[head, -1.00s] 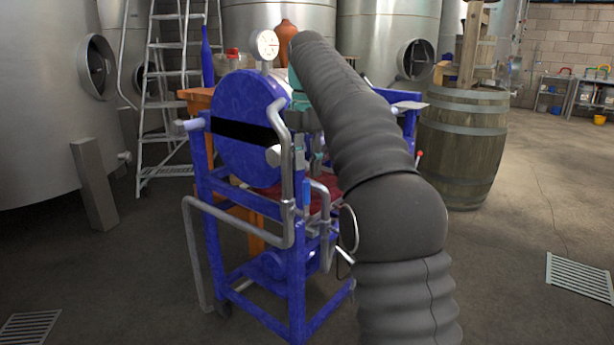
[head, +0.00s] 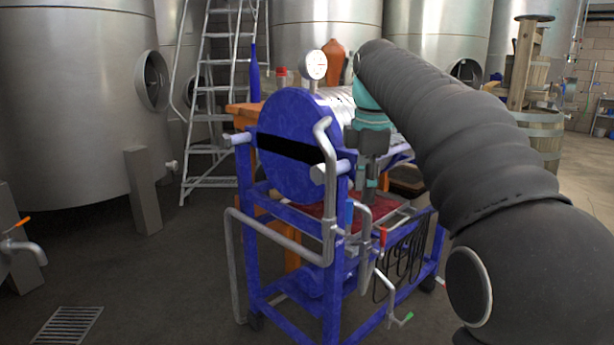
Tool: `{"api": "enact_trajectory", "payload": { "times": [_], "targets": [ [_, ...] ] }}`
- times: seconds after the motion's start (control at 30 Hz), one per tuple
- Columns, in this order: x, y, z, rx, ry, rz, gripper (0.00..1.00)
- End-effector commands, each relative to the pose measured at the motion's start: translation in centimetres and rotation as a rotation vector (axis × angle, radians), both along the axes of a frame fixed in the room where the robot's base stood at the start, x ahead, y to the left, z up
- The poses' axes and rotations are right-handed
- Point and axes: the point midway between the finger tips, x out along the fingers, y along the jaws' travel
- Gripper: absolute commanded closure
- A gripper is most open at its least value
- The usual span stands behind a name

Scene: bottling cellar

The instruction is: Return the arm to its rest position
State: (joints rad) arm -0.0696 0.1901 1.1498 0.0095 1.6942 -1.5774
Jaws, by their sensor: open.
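My arm comes in from the lower right of the head view and bends over to a teal wrist. My gripper (head: 369,190) hangs below it, pointing down beside the round end plate of the blue filter machine (head: 298,140). It is open, seen nearly edge-on, and I make out nothing held in it. Pipes and parts of the machine's frame show close to the fingers, so I cannot tell whether they touch.
The blue wheeled frame carries a gauge (head: 314,65), pipes and valves. Behind it are an orange wooden table (head: 245,112), a brown jug (head: 334,60), a ladder (head: 208,110) and steel tanks (head: 75,80). A barrel (head: 541,130) stands right. The floor at left is mostly clear.

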Motion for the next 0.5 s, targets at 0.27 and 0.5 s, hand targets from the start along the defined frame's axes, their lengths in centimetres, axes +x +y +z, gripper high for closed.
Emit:
{"api": "enact_trajectory", "payload": {
  "times": [0.27, 0.5],
  "targets": [
    [-7.8, -1.5, -2.2, 0.076, -0.102, -0.463, 0.58],
    [-14.6, -2.5, -6.5, 0.181, -0.182, -0.857, 0.58]
  ]
}}
